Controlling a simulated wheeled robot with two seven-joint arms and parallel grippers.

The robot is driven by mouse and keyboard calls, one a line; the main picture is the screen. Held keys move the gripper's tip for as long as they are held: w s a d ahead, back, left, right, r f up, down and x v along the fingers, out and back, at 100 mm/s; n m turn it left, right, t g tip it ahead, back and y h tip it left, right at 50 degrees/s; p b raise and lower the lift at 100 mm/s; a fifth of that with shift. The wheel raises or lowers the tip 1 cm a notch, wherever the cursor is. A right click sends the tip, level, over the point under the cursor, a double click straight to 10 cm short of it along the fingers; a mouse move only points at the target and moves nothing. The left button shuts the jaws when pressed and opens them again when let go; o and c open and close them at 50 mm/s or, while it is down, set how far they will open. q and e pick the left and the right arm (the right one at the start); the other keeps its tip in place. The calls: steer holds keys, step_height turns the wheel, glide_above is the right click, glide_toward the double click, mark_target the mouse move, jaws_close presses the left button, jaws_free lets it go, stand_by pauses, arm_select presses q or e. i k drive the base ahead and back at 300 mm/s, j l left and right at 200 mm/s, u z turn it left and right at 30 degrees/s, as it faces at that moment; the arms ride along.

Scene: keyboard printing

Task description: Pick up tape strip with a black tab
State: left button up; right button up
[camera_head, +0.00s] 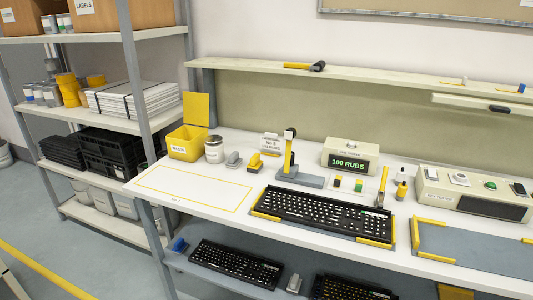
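I cannot make out a tape strip with a black tab for sure. A small black piece (499,109) lies on a pale narrow ledge at the upper right, too small to identify. A yellow-handled tool with a black head (305,66) lies on the long upper shelf. Neither of my grippers is in view.
A black keyboard (322,212) sits in yellow corner holders on the white bench (226,212). Behind it are a stand press (290,165) and a "100 RUBS" display (350,157). A yellow bin (187,143) stands left; a grey-blue mat (470,248) lies right.

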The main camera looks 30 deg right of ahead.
mark_target(338, 182)
steer(key=z, duration=1.5)
